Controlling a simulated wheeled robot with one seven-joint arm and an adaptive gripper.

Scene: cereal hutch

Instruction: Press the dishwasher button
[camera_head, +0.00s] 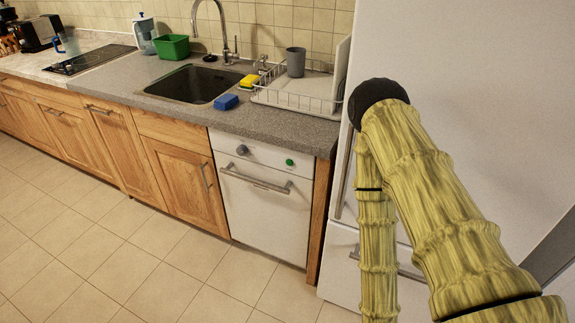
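The white dishwasher (262,215) stands under the counter at its right end, with its door shut. On its upper panel are a green button (290,162) at the right and a grey knob (242,150) at the left. A metal bar handle (255,179) crosses the door just below them. My arm, with a yellow-green bamboo-like surface, is at the right, in front of the fridge. Its forearm runs down out of the bottom edge, so my gripper is not in view. Nothing covers the button.
The white fridge (470,100) stands right of the dishwasher, partly behind my arm. The counter (180,105) holds a sink (195,84), a dish rack (300,98), a grey cup (296,62) and sponges. The tiled floor (130,265) in front is clear.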

